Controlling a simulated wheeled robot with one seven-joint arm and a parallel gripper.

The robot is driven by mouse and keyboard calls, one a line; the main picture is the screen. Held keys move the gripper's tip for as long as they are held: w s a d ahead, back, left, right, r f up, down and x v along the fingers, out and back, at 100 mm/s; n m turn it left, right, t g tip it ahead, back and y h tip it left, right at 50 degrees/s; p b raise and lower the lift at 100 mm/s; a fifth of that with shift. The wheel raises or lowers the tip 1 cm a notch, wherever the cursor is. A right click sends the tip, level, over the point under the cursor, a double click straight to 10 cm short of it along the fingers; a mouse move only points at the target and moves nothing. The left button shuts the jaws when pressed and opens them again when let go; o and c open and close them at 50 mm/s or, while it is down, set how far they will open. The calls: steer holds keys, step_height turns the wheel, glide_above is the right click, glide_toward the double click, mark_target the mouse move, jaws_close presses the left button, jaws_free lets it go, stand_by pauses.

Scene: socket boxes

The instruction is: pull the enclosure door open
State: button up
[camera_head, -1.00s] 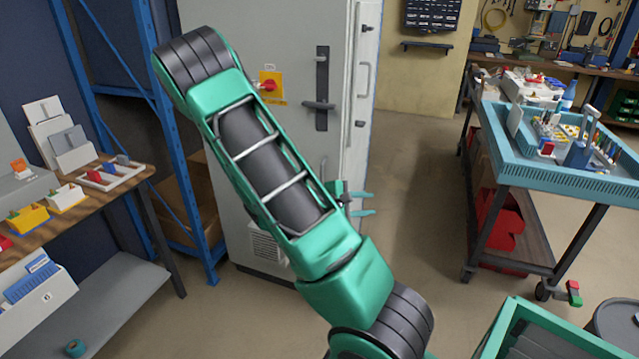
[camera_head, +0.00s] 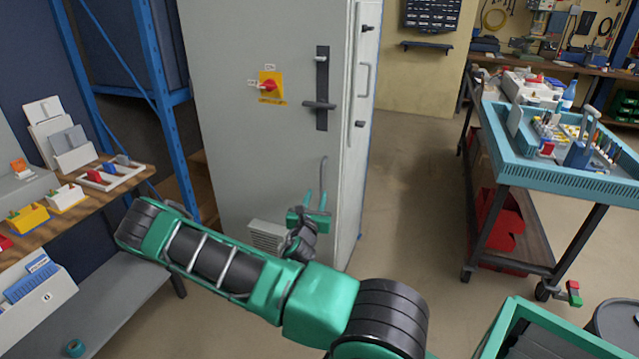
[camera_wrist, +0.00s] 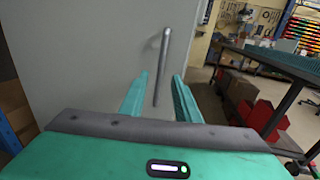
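The enclosure (camera_head: 225,150) is a tall grey cabinet in the head view, and its front door looks shut. A grey bar handle (camera_head: 323,172) stands upright low on the door's right side. A black latch plate with a lever (camera_head: 322,90) sits above it. My gripper (camera_head: 315,198) is in front of the door, fingers pointing at it, beside the lower end of the bar. In the wrist view my gripper (camera_wrist: 160,78) is open, and the bar handle (camera_wrist: 162,62) lines up with the gap between the fingers. I cannot tell whether its lower end is between them.
A red switch on a yellow plate (camera_head: 270,87) is on the door. A blue rack and a wooden shelf (camera_head: 90,205) with boxes stand at left. A blue tray cart (camera_head: 560,175) stands at right. Floor between cabinet and cart is clear (camera_head: 415,200).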

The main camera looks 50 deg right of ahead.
mark_target(321, 182)
steer(key=x, duration=1)
steer(key=shift+w+d, duration=0.2)
steer(key=shift+d, duration=0.1)
jaws_close()
